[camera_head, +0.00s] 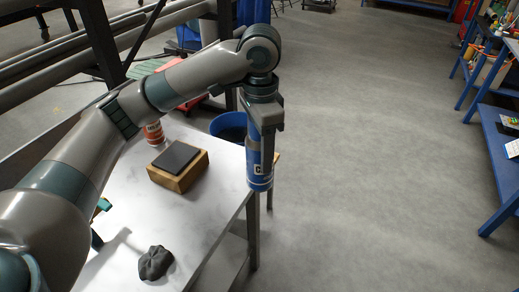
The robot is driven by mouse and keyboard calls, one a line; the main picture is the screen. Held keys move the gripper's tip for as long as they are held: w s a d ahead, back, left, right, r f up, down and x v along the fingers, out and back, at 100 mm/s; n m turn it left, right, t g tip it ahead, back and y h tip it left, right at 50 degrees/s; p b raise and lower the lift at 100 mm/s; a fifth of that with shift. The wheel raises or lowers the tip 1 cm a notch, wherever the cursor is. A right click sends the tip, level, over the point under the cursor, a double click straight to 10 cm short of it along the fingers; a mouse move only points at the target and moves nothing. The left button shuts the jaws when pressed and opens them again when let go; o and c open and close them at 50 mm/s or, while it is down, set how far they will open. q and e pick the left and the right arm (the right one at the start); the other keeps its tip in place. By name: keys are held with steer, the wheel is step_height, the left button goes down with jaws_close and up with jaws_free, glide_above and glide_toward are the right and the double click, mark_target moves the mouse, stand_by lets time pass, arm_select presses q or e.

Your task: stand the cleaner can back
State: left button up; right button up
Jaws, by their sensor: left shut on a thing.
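My left gripper (262,128) points straight down and is shut on the blue cleaner can (260,172). The can is upright and has a white label patch on its side. In the picture it overlaps the right edge of the metal-topped table (205,222). I cannot tell whether its base is over the table top or out past the edge. The gripper hides the can's upper part. My right gripper is not in view.
On the table are a wooden block with a dark top (178,165), an orange-and-white can (154,134) partly behind my arm, and a crumpled dark cloth (156,262). A blue bin (226,122) stands behind the held can. The floor (370,170) to the right is clear.

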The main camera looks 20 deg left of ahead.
arm_select(q)
steer(key=shift+f, duration=0.1)
steer(key=shift+s+f+n, duration=0.4)
steer(key=shift+f+n, duration=0.05)
steer(key=shift+n, duration=0.05)
steer(key=s+f+n, duration=0.7)
steer(key=n, duration=0.1)
steer(key=shift+s+a+f, duration=0.2)
steer(key=shift+a+f, duration=0.1)
steer(key=shift+f, duration=0.05)
